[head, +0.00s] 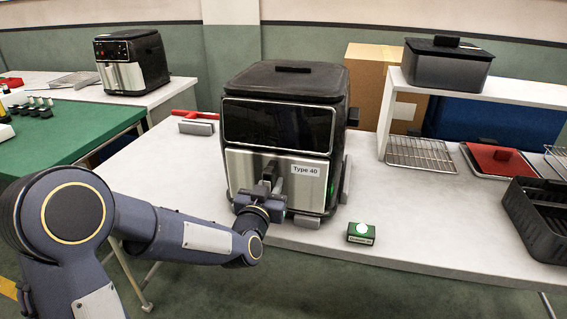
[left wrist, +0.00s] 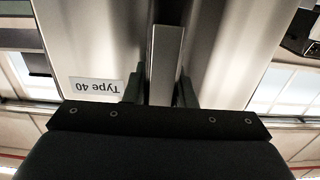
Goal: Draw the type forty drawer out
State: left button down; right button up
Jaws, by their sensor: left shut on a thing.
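The Type 40 fryer (head: 284,85) stands on the white table, with a black top and dark front panel. Its silver drawer front (head: 246,166) carries a "Type 40" label (head: 305,170) and looks closed in the body. My left gripper (head: 268,186) is at the drawer's front, shut on the drawer handle (left wrist: 162,65). In the left wrist view the two dark fingers (left wrist: 160,90) lie on either side of the upright handle, and the label shows upside down. The gripper and wrist hide the lower handle in the head view. My right gripper is in no view.
A green box with a white button (head: 361,233) sits at the table's front edge, right of the fryer. A red-handled item (head: 194,120) lies behind left. A wire rack (head: 421,153), red-topped tray (head: 496,160) and black basket (head: 540,215) are at right. Another fryer (head: 131,62) stands back left.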

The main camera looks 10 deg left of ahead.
pick_arm(q)
jog(key=shift+s+r, duration=0.1)
jog(key=shift+s, duration=0.75)
jog(key=shift+s+b, duration=0.25)
jog(key=shift+b, duration=0.05)
jog(key=shift+s+b, duration=0.45)
jog(key=shift+s, duration=1.55)
jog(key=c, duration=0.8)
grip_release()
jog(key=shift+a, duration=0.1)
jog(key=s, duration=0.7)
jog(key=shift+b, duration=0.3)
jog(key=shift+s+a, duration=0.1)
